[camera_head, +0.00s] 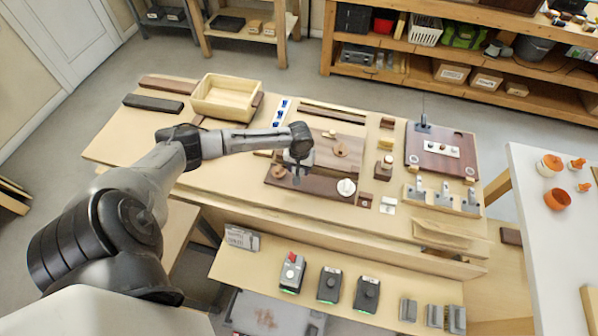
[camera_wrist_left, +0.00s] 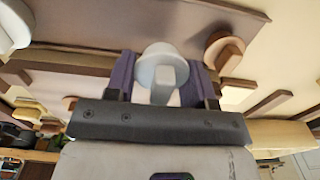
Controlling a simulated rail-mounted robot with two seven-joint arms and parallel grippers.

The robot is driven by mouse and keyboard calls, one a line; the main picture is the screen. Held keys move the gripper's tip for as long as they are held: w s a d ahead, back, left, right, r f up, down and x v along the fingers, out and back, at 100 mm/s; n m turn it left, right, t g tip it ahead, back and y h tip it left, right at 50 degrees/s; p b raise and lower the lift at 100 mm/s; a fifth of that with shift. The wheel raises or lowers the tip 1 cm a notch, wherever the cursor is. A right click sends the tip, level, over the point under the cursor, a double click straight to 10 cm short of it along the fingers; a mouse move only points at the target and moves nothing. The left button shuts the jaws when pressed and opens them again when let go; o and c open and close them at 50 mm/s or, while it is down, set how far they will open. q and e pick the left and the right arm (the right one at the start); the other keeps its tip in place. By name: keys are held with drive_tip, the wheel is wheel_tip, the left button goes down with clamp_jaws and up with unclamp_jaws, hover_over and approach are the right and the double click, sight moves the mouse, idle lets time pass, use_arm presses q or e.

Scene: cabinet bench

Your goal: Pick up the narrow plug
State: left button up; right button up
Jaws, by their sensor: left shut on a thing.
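My left gripper (camera_head: 297,176) is over the dark brown board (camera_head: 318,189) on the bench. In the left wrist view its fingers (camera_wrist_left: 163,80) are shut on a pale grey plug (camera_wrist_left: 166,58) with a round head and a narrow tab. I cannot tell from its size whether it is the narrow plug. In the head view the gripper hides most of it, and its height over the board is unclear. A white round plug (camera_head: 346,187) stands to the right, and wooden plugs (camera_head: 279,171) (camera_head: 341,150) stand close by. My right gripper is not in view.
A wooden tray (camera_head: 226,98) stands at the back left of the bench. Small wooden blocks (camera_head: 386,144), a metal-hook rack (camera_head: 443,198) and a dark red panel (camera_head: 441,150) stand to the right. A lower shelf in front holds button boxes (camera_head: 329,284).

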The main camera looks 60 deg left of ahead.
use_arm(q)
drive_tip(key=w+d+r, duration=0.3)
drive_tip(key=d+r, duration=0.3)
drive_tip(key=d, duration=0.4)
drive_tip(key=w+a+r+b, duration=0.1)
drive_tip(key=w+r+b, duration=0.15)
drive_tip(key=w, duration=0.25)
drive_tip(key=w+a+n+b, duration=0.2)
drive_tip(key=a+n, duration=0.3)
drive_tip(key=a, duration=1)
drive_tip(key=shift+n, duration=0.5)
drive_tip(key=a+f+b, duration=0.2)
drive_tip(key=s+a+f+b, duration=0.1)
drive_tip(key=a+f+b, duration=0.1)
drive_tip(key=s+a+f+b, duration=0.1)
drive_tip(key=a+f+b, duration=0.1)
drive_tip(key=f, duration=0.1)
drive_tip(key=shift+a, duration=0.15)
drive_tip(key=shift+f, duration=1)
